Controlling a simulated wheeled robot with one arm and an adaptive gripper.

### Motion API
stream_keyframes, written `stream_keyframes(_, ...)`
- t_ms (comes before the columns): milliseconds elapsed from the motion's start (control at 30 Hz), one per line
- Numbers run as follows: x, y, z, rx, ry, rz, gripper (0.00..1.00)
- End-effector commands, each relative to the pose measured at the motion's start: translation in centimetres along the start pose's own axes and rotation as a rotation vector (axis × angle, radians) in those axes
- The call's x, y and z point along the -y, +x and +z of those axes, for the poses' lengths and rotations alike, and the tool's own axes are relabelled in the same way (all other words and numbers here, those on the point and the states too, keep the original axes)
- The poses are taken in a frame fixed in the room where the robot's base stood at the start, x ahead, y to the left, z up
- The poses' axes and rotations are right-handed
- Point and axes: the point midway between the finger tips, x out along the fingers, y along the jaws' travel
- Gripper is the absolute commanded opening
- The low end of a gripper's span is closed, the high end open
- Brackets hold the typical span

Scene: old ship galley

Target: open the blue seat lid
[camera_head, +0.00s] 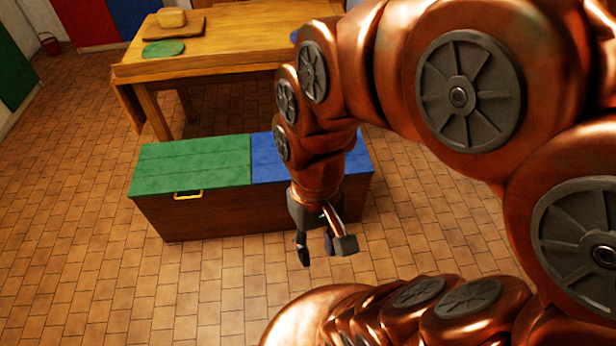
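The blue seat lid (268,160) is the right part of the top of a low brown wooden bench box (230,216). It lies flat and shut, level with the green lid beside it. My arm covers much of its middle, and no handle on it shows. My gripper (326,256) hangs in front of the bench, pointing down, with its fingers spread apart and nothing seen between them. From this view I cannot tell how far it is from the bench front.
The green lid (190,165) on the left has a brass handle (188,195) at its front edge. A wooden table (225,45) behind the bench bears a board with a yellow block (172,17) and a green cloth (164,48). The tiled floor in front and left is clear.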

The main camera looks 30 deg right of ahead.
Motion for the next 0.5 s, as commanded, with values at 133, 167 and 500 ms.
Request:
stream_keyframes(133,2.2,3.1,-2.4,0.086,0.162,-0.113,0.37)
stream_keyframes(167,2.7,3.6,-2.9,0.107,0.200,-0.137,0.37)
stream_keyframes(500,7.4,8.0,-10.0,0.350,0.619,-0.408,0.37)
